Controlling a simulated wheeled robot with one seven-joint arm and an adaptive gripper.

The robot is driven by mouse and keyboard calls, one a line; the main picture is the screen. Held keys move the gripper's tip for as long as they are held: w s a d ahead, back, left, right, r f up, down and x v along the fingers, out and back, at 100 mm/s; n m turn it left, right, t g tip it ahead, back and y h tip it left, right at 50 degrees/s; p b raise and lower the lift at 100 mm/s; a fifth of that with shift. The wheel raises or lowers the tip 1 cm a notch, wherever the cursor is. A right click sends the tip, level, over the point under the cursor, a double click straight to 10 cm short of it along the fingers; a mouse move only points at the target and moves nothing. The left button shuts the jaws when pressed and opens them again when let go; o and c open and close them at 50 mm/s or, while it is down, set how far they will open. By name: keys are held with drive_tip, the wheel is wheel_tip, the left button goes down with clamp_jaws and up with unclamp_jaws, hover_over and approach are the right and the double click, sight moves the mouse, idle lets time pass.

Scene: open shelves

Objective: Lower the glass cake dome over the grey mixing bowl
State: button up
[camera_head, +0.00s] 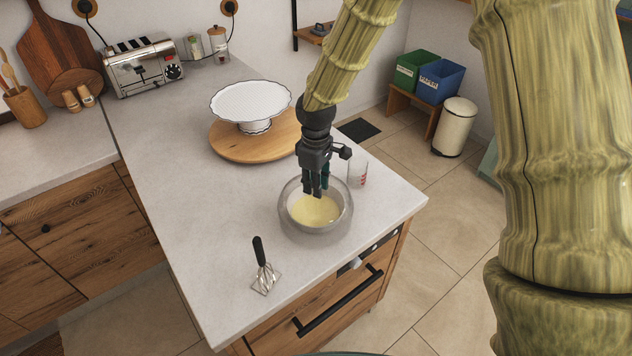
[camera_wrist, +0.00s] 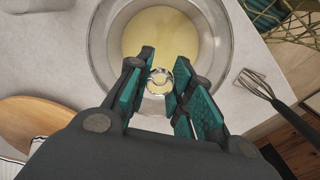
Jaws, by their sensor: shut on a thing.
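The grey mixing bowl (camera_head: 291,218) stands near the counter's front right corner with pale yellow batter in it; it also shows in the wrist view (camera_wrist: 103,50). The glass cake dome (camera_head: 348,200) is a faint clear outline around and above the bowl. My gripper (camera_head: 315,190) points down over the bowl. In the wrist view its teal-padded fingers (camera_wrist: 160,88) are shut on the dome's clear round knob (camera_wrist: 159,76). The dome's lower edge is hard to make out, so I cannot tell whether it touches the counter.
A measuring cup (camera_head: 359,173) stands close behind the bowl at the right. A white cake stand (camera_head: 250,102) is on a round wooden board (camera_head: 228,147) behind. The counter's left middle is clear.

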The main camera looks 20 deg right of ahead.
drive_tip(key=shift+f, duration=0.7)
drive_tip(key=o, duration=1)
drive_tip(key=shift+r, duration=0.1)
wheel_tip(320, 180, up, 12)
drive_tip(key=shift+d, duration=0.1)
idle(0.4)
